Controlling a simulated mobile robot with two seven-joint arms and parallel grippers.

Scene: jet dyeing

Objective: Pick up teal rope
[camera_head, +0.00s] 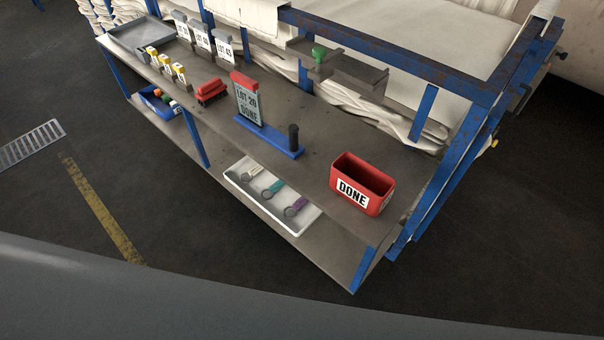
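The teal rope (274,186) is a short teal piece with a dark ring at its lower end. It lies in a white tray (299,229) on the lower shelf, between a cream piece (254,170) on its left and a purple piece (299,204) on its right. The upper shelf overhangs just behind the tray. Neither of my grippers shows in the head view.
A red bin (375,177) marked DONE stands at the right end of the upper shelf (330,140). A blue stand (275,140) holds a "LOT 20 DONE" sign. A blue post (198,138) rises left of the tray. Dark floor (170,215) in front is clear.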

